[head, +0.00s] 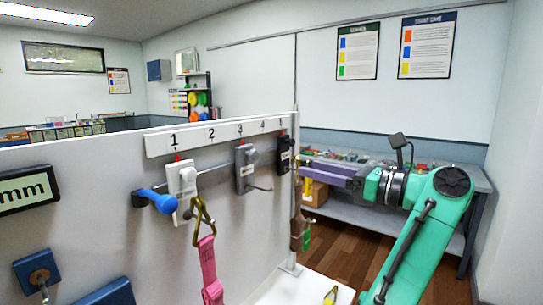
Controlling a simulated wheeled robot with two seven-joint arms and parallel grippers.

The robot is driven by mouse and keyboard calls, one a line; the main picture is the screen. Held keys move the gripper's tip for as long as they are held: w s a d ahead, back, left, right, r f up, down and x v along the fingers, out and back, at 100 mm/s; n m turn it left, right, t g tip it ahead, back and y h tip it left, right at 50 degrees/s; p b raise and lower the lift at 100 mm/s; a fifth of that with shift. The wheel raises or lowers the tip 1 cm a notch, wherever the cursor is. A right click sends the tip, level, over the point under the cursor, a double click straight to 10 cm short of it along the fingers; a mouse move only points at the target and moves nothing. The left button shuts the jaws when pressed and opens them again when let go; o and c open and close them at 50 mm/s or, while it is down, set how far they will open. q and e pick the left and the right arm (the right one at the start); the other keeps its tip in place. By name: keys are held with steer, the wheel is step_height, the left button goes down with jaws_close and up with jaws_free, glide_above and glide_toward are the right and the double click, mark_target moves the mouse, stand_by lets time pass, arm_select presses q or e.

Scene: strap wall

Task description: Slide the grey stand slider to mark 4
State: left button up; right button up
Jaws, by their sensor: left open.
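The grey stand slider (245,168) sits on the rail of the white panel, its red pointer under mark 3 (240,129). A thin hook sticks out from its lower part. Mark 4 (263,126) is to its right on the white number strip. My left gripper (308,171) is right of the panel's end post, apart from the grey slider, with its jaws pointing left towards the panel. It is open and looks empty; its fingertips are small and partly unclear against the bench behind. My right gripper is out of view.
A white slider (182,187) is under mark 1, with a pink strap (208,265) hanging near it. A blue knob (158,200) sticks out at the rail's left end. A black slider (285,156) is right of mark 4. A bench stands behind my arm.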

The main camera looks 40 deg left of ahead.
arm_select(q)
steer(key=p, duration=0.4)
glide_toward(256, 156)
steer(key=a, duration=0.2)
steer(key=a+r, duration=0.1)
steer(key=a, duration=0.1)
steer(key=shift+s+a, duration=0.1)
steer(key=shift+s, duration=0.2)
steer(key=a, duration=0.3)
steer(key=a+p, duration=0.1)
steer(key=shift+w+a+f, duration=0.25)
steer(key=shift+a, duration=0.05)
steer(key=shift+s+a, duration=0.1)
steer(key=shift+s, duration=0.15)
jaws_close()
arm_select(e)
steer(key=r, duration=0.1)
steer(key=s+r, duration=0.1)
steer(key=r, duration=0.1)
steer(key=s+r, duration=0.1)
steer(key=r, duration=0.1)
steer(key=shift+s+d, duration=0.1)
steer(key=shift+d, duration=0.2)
